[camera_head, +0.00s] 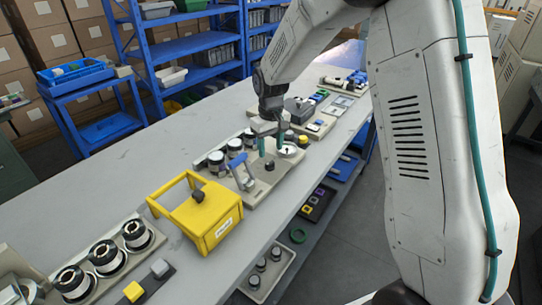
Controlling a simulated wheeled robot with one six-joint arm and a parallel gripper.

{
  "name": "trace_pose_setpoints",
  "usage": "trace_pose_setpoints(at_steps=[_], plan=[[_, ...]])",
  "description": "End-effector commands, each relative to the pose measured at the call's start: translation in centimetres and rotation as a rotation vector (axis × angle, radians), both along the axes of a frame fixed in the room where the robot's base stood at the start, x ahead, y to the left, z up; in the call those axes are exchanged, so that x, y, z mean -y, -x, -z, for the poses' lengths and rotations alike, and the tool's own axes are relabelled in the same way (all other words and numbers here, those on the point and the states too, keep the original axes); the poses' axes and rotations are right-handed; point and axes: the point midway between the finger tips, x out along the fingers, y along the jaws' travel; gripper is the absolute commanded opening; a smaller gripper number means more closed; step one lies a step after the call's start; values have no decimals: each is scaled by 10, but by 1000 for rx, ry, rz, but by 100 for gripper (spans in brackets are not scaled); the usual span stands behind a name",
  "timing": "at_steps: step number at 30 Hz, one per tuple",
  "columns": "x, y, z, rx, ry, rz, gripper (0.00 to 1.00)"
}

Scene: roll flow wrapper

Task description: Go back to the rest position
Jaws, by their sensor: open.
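My gripper (268,146) hangs from my arm over the long grey bench, with its two teal fingers pointing down and apart. It is open, with nothing seen between the fingers. It is above or beside a beige fixture plate (262,187) that carries a blue-handled lever (241,170) and a small dark knob. Whether the fingertips touch the plate I cannot tell. A yellow box-like frame (213,225) with a black knob stands on the bench to the left of the plate.
The grey bench (110,195) has free room at its left back. Several dark rolls (107,256) sit in a holder at the front left. A grey tray (268,275) lies on a lower shelf. Blue racks (190,48) and a blue cart (85,82) stand behind.

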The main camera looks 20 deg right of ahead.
Motion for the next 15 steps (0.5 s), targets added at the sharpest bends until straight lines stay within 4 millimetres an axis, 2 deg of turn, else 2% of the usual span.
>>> trace_pose_setpoints(at_steps=[3,6,15], plan=[[0,0,-15,1,0,0,51],[0,0,-21,0,0,0,51],[0,0,-22,-1,0,0,51]])
